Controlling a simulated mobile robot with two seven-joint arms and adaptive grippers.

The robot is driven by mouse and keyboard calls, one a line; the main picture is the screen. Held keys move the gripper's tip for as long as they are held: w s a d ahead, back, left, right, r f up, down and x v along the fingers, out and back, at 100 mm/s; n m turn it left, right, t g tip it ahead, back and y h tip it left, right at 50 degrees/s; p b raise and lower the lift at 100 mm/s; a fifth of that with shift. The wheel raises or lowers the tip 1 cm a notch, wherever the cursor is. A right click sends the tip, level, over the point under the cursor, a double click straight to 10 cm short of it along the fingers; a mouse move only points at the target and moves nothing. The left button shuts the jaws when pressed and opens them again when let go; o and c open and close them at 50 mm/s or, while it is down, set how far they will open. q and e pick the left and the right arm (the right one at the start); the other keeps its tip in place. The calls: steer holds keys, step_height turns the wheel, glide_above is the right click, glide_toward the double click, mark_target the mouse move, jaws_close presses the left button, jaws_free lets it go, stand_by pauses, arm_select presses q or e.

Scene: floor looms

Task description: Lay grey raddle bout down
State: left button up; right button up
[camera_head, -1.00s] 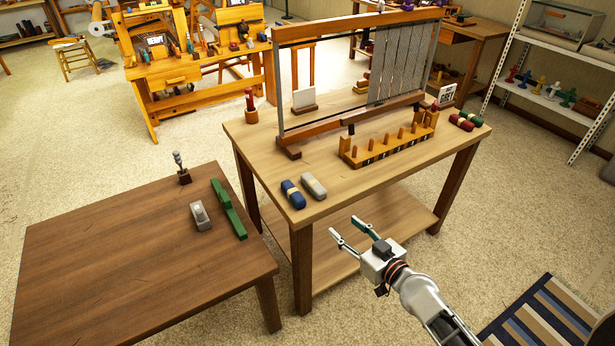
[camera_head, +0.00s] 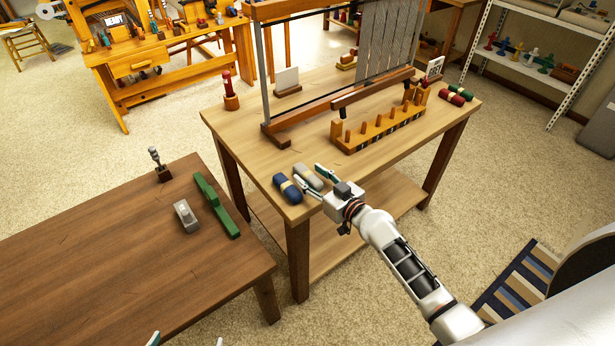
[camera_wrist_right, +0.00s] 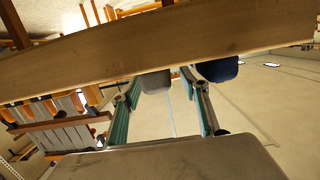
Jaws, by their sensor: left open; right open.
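The grey raddle bout (camera_head: 306,174), a small rounded bundle with a pale band, lies at the near left corner of the light wooden table (camera_head: 257,153). The blue bout (camera_head: 287,187) lies just left of it. My right gripper (camera_head: 310,177) is open at the grey bout, partly covering it. In the right wrist view the grey bout (camera_wrist_right: 155,82) shows between the ends of the open fingers (camera_wrist_right: 161,86), and the blue bout (camera_wrist_right: 217,69) is beside the right-hand finger. I cannot tell whether they touch. My left gripper (camera_head: 187,340) is open; only its tips show at the bottom edge.
The raddle (camera_head: 378,132), a pegged block, stands behind the bouts, before a loom frame (camera_head: 330,103). Red and green bouts (camera_head: 456,96) lie at the table's right end. A dark table (camera_head: 130,250) at left carries a green piece (camera_head: 215,205) and a grey-topped block (camera_head: 186,215).

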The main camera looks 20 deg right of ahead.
steer(key=shift+x, duration=1.1)
arm_select(q)
steer(key=shift+w+r, duration=0.25)
steer(key=shift+w, duration=0.15)
steer(key=shift+s, duration=0.1)
arm_select(e)
jaws_close()
arm_select(q)
steer(key=shift+f, duration=0.1)
